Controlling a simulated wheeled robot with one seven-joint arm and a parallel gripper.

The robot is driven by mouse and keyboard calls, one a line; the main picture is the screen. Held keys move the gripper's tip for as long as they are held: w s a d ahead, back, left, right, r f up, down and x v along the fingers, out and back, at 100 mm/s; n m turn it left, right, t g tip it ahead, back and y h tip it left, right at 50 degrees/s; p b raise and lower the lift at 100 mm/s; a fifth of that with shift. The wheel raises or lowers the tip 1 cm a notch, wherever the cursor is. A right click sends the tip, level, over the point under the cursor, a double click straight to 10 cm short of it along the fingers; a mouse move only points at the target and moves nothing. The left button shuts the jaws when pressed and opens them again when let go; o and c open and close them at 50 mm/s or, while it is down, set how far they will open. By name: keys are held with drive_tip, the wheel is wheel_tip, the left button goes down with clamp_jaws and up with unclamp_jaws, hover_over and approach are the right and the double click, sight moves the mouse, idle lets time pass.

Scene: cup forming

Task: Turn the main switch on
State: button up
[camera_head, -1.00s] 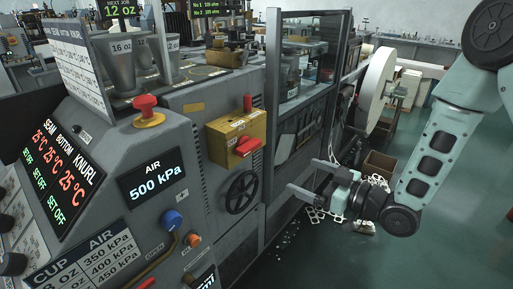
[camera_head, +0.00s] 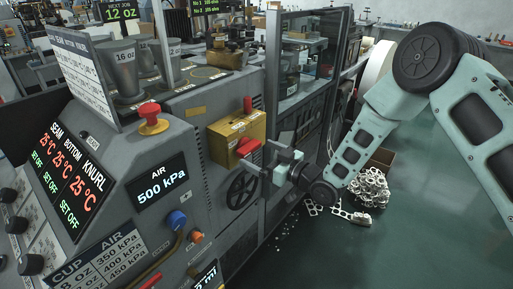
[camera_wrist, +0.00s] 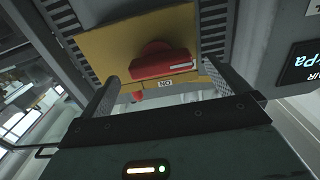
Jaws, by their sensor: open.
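The main switch is a yellow box (camera_head: 230,132) on the side of the grey machine, with a red handle (camera_head: 247,147) on its front. In the wrist view the red handle (camera_wrist: 160,64) lies roughly crosswise, with a white mark at its right end. A small label (camera_wrist: 165,84) sits just below it and seems to read ON, upside down. My gripper (camera_head: 258,156) is open just right of and below the handle in the head view. In the wrist view its two fingers (camera_wrist: 157,80) stand on either side of the handle, with nothing held between them. Contact cannot be told.
A black handwheel (camera_head: 242,190) is below the switch box. A red mushroom button (camera_head: 152,116) and the 500 kPa air display (camera_head: 162,186) are to the left. A glass-doored cabinet (camera_head: 303,60) stands right behind. White scrap (camera_head: 368,190) lies on the floor; open floor is at right.

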drive_tip(key=shift+x, duration=1.05)
drive_tip(key=c, duration=1)
